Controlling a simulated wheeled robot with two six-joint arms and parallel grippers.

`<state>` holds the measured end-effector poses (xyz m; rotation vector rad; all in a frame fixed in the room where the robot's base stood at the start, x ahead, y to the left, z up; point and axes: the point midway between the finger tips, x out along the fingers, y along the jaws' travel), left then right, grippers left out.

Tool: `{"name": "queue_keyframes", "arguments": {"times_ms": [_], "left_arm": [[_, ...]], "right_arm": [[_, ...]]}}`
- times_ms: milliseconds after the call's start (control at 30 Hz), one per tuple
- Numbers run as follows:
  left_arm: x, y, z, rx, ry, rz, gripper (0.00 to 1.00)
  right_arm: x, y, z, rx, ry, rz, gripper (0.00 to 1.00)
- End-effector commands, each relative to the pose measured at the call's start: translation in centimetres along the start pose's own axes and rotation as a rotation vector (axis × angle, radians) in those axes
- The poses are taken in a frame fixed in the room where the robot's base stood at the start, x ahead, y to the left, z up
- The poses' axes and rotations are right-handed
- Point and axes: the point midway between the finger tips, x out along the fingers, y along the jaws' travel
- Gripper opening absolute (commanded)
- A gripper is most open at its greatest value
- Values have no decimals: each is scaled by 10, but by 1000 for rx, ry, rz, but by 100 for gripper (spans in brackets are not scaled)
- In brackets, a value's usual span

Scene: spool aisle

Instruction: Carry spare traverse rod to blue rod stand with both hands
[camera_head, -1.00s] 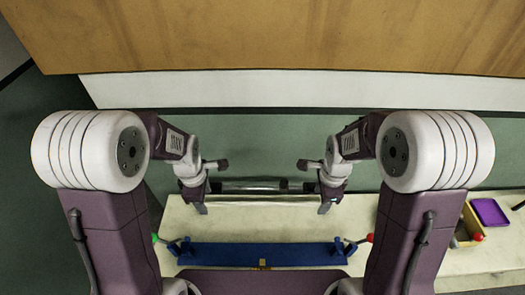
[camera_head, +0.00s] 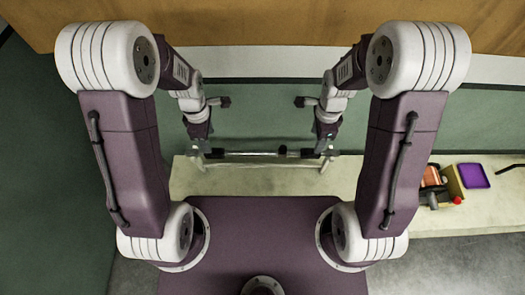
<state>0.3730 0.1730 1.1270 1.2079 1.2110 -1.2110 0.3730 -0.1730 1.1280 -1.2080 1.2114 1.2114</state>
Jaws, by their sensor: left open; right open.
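The spare traverse rod (camera_head: 255,153), a thin silvery bar with dark parts, lies crosswise near the far edge of the pale table. My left gripper (camera_head: 211,130) is open at the rod's left end. My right gripper (camera_head: 314,130) is open at its right end. The lower fingers are close to the rod; I cannot tell whether they touch it. Pale supports show near both rod ends. The blue rod stand does not show; my purple body covers the near middle of the table.
Green floor lies beyond the table, then a wood-and-white wall (camera_head: 270,59).

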Motion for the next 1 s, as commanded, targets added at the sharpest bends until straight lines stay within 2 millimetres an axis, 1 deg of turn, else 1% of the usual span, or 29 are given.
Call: {"name": "queue_keyframes", "arguments": {"times_ms": [300,433,600,867,900,967,1000], "left_arm": [[55,-2,0,0,0,-6,55],[73,-1,0,0,0,-4,55],[84,-1,0,0,0,-2,55],[85,0,0,0,0,-1,55],[85,0,0,0,0,-1,52],[85,0,0,0,0,-1,35],[85,0,0,0,0,-1,24]], "right_arm": [[55,2,0,0,0,5,55],[73,1,0,0,0,4,55],[84,0,0,0,0,1,55],[85,0,0,0,0,0,55],[85,0,0,0,0,0,52],[85,0,0,0,0,0,35],[85,0,0,0,0,0,24]]}}
